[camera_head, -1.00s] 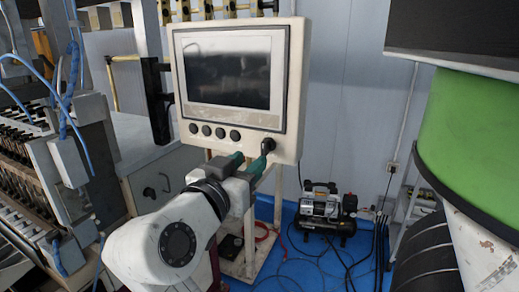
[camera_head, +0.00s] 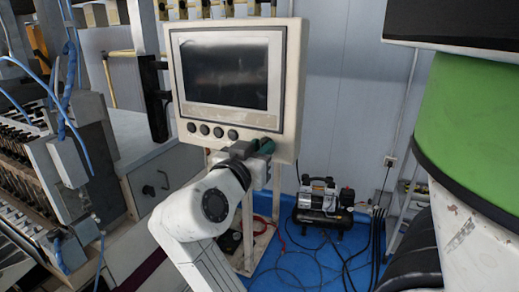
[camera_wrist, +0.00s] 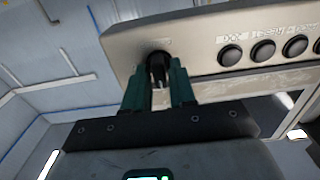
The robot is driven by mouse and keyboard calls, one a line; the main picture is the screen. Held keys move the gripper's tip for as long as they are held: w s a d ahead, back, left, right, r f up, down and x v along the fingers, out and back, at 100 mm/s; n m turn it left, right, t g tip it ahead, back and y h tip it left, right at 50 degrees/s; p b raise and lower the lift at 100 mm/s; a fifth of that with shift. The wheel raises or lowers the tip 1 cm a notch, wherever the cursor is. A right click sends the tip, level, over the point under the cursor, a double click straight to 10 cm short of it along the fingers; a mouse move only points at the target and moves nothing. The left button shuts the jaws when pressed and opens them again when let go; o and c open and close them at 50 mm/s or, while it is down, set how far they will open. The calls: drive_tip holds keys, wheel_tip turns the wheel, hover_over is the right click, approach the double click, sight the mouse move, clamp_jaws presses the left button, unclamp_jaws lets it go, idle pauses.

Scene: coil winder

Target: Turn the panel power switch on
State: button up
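The control panel (camera_head: 290,80) is a cream box with a dark screen. The power switch (camera_wrist: 158,66) is a black knob near the panel's edge. In the wrist view it sits between the green fingers of my gripper (camera_wrist: 160,75), one on each side, with no clear gap at the tips. I cannot read its on or off position. In the head view my gripper (camera_head: 254,148) is at the panel's lower right corner, and its fingers mostly hide the knob.
Several black buttons (camera_head: 218,132) run along the panel beneath the screen. A compressor (camera_head: 323,205) with cables stands on the blue floor behind to the right. A large green spool (camera_head: 470,130) is at the right. Machinery with blue hoses (camera_head: 68,100) stands at the left.

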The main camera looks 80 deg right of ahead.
clamp_jaws()
drive_tip(key=shift+f+b, duration=0.15)
drive_tip(key=shift+b, duration=0.35)
drive_tip(key=m+b, duration=0.8)
drive_tip(key=b, duration=0.3)
drive_tip(key=m+b, duration=0.9)
drive_tip(key=b, duration=0.3)
drive_tip(key=shift+s+f+m, duration=0.15)
drive_tip(key=shift+m, duration=0.45)
